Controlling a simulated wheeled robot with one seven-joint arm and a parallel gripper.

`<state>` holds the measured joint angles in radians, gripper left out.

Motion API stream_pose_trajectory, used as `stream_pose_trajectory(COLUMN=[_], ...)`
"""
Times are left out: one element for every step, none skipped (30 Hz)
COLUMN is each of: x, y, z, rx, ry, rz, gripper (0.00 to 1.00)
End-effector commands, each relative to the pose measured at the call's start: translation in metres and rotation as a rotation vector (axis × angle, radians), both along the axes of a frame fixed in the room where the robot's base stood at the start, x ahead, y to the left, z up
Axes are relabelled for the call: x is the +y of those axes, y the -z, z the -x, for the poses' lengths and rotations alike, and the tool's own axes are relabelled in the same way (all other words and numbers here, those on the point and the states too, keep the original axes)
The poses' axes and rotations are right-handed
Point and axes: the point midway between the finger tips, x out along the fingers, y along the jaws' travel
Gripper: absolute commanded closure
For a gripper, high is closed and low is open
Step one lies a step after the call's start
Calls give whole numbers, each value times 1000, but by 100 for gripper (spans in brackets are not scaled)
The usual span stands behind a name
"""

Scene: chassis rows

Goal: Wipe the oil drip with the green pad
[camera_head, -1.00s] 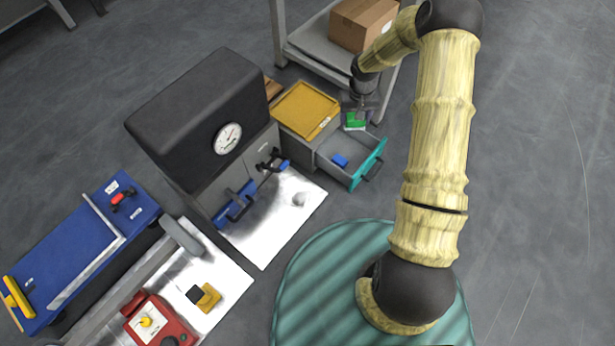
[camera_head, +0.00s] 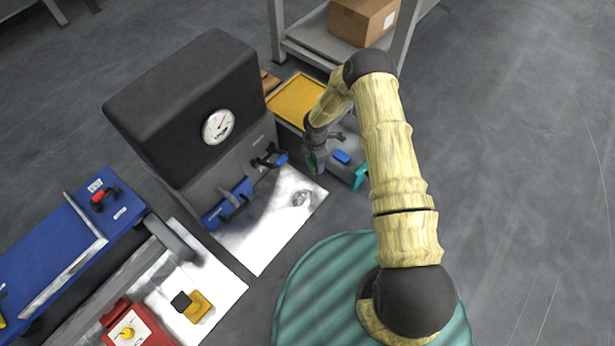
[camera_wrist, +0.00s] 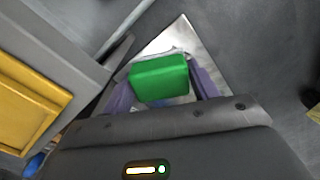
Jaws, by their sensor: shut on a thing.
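The green pad (camera_wrist: 160,78) is held between the two purple fingers of my gripper (camera_wrist: 163,90) in the wrist view. In the head view my gripper (camera_head: 316,165) hangs between the open drawer and the white sheet, and it mostly hides the pad. A grey, shiny spot that looks like the oil drip (camera_head: 299,198) lies on the white sheet (camera_head: 262,240), below and left of my gripper. The pad appears to be above the sheet and apart from the drip.
A dark machine with a gauge (camera_head: 219,126) and blue-handled clamps (camera_head: 230,204) stands left of the sheet. An open teal-fronted drawer (camera_head: 360,178) holds a blue block (camera_head: 341,157). A yellow tray (camera_head: 294,100) is behind. Open floor lies to the right.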

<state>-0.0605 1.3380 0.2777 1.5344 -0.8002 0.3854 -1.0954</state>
Motion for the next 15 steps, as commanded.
stream_pose_trajectory(x=[5,8,12,14,16,19,21,23,24,25,25,26,26,27,28], y=[17,23,31,37,42,48,52,56,59,62,63,64,64,64,64], z=[4,5,7,8,10,12,13,14,15,16,17,17,17,17,17], rx=[2,3,2,2,3,4,4,4,4,4,5,4,4,4,4], ry=[-73,-122,-184,-228,-270,-324,-359,-389,-423,-443,-459,-473,-480,-484,-486], rz=[0,0,-1,-1,0,-1,-1,-1,-1,-1,-2,-2,-2,-2,-2], gripper=[59,59,59,59,59,59,59,59,59,59,59,59,59,59,59])
